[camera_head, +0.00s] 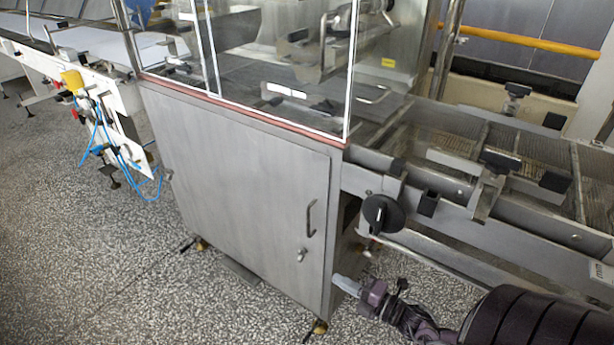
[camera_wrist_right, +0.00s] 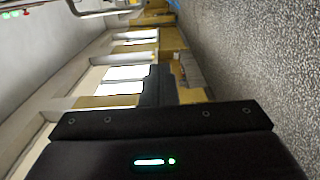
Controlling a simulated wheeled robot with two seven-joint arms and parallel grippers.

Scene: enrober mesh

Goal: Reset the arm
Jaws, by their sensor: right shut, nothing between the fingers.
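My right gripper (camera_wrist_right: 160,120) fills the bottom of the right wrist view as a dark block with a wide bar across its front and a small green light below. It is shut and holds nothing. The wrist view is turned on its side. Speckled floor lies to the right of the gripper there, and pale and yellow structures lie beyond it. My left gripper is not in view.
A steel cabinet (camera_head: 235,190) with a clear-panelled enclosure (camera_head: 280,45) stands mid-view. A mesh conveyor (camera_head: 535,165) with a black knob (camera_head: 382,213) extends right. Blue hoses (camera_head: 125,160) hang at left. Speckled floor (camera_head: 75,245) is open at lower left.

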